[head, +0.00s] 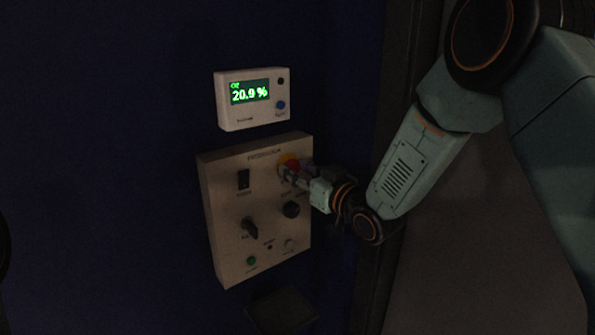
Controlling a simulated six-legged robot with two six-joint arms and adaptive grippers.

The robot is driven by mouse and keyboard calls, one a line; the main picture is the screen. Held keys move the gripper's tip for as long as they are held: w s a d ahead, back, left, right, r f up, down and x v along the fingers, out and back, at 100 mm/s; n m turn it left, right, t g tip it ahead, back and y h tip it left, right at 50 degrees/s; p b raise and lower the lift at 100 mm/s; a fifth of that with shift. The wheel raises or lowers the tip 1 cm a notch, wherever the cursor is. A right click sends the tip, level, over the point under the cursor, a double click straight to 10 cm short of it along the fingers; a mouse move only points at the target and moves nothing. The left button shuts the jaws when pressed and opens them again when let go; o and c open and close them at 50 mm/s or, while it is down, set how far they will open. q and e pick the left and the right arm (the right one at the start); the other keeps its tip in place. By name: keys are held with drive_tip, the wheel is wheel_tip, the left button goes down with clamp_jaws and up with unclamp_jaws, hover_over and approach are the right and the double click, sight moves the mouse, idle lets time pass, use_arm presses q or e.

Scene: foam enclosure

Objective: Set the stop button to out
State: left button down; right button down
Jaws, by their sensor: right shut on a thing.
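The stop button (292,162) sits at the upper right of a beige control panel on the dark blue wall. Its yellow surround and a bit of red show; the rest is hidden behind my right gripper. My right gripper (287,173) reaches in from the right and its fingers are shut on the button. I cannot tell from this view whether the button is in or out. My left gripper is not in view.
The control panel (225,215) also carries a black rocker switch (243,179), dark knobs (250,228) and (291,209), and a green button (251,261). An oxygen display (250,94) reading 20.9 % hangs above. A dark flat thing (281,310) is below.

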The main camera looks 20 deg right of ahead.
drive_tip(key=shift+s+d+f, duration=0.1)
drive_tip(key=shift+s+d, duration=0.15)
drive_tip(key=shift+s, duration=0.4)
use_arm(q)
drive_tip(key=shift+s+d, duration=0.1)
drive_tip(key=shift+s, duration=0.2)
use_arm(e)
drive_tip(key=c, duration=1.2)
unclamp_jaws()
drive_tip(key=o, duration=0.4)
drive_tip(key=shift+s, duration=0.15)
drive_tip(key=shift+c, duration=0.2)
drive_tip(key=shift+w, duration=0.2)
drive_tip(key=shift+s+d, duration=0.1)
drive_tip(key=shift+s, duration=0.1)
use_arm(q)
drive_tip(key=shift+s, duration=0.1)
use_arm(e)
drive_tip(key=v, duration=1.1)
drive_tip(key=shift+s, duration=0.35)
